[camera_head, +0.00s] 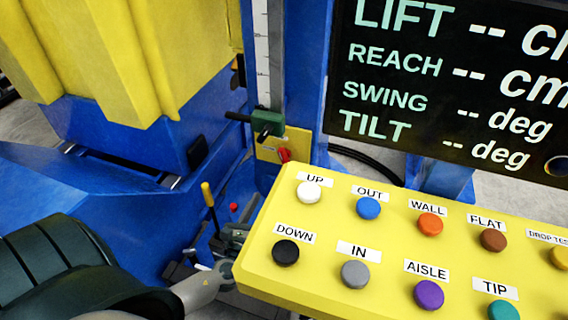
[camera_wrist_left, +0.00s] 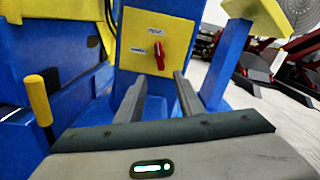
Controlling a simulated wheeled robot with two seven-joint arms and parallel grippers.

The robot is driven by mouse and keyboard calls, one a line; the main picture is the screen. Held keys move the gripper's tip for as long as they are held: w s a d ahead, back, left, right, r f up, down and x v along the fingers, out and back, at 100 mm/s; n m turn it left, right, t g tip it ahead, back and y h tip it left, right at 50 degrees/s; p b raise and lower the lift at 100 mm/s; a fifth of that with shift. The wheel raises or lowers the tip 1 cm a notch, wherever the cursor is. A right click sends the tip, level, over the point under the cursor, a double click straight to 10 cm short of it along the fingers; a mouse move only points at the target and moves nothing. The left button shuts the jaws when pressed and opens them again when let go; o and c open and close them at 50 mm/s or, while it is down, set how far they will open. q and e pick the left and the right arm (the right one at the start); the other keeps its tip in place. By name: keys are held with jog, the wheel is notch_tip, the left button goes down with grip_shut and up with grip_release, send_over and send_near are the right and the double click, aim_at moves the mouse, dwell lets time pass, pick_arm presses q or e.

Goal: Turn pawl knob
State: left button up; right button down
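The pawl knob (camera_head: 284,155) is a small red knob on a yellow plate (camera_head: 297,140) on the blue frame, behind the button panel. My left gripper (camera_head: 238,232) is low, beside the panel's left edge, and short of the plate. In the left wrist view its two fingers (camera_wrist_left: 162,80) are apart with nothing between them, and the knob shows just beyond and above the gap. My right gripper is not in view.
A yellow button panel (camera_head: 330,220) with several coloured buttons lies close to the right of my left gripper. A yellow-handled lever (camera_head: 208,195) stands just left of it; it also shows in the left wrist view (camera_wrist_left: 39,100). A green clamp (camera_head: 267,122) sits above the plate.

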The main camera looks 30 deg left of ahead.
pick_arm(q)
jog(key=shift+w, duration=0.15)
jog(key=p+x, duration=0.1)
jog(key=x, duration=1.6)
jog(key=shift+a, duration=0.15)
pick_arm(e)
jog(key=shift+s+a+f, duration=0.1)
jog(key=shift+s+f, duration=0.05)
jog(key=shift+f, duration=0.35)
pick_arm(q)
jog(key=shift+f, duration=0.1)
grip_shut()
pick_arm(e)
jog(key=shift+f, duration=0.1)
